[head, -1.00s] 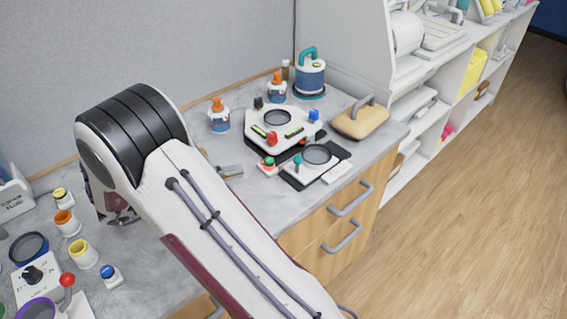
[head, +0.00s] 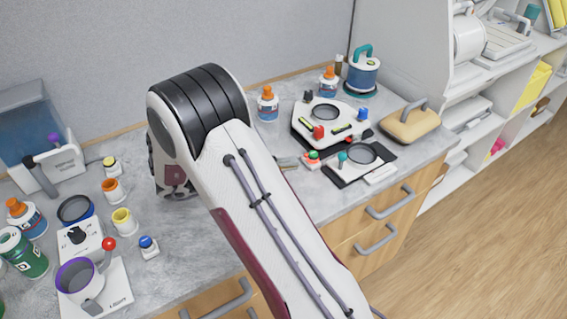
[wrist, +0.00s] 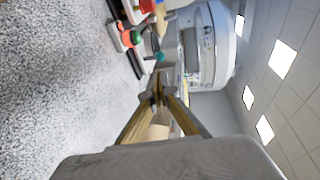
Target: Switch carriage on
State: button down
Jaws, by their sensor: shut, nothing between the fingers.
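No part is readably labelled carriage, so I cannot tell which control belongs to it. A small white block with a red and green button (head: 311,157) lies on the worktop, left of a black mat. It also shows at the top of the wrist view (wrist: 127,37). On the mat is a white panel with a grey disc (head: 363,153) and a teal-topped lever (head: 342,158). Behind it stands a white console (head: 328,118) with red and blue knobs. My gripper (wrist: 155,95) is shut and empty, left of the button block and apart from it. My arm hides most of it in the head view.
A tan handled case (head: 409,125) sits near the right edge. Bare worktop (head: 200,225) lies left of my arm.

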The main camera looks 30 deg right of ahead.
jog(key=x, duration=1.1)
jog(key=shift+s+d+f, duration=0.1)
jog(key=shift+s+d, duration=0.05)
jog(key=shift+d, duration=0.05)
jog(key=shift+d, duration=3.1)
jog(key=shift+a, duration=0.15)
jog(key=v, duration=1.4)
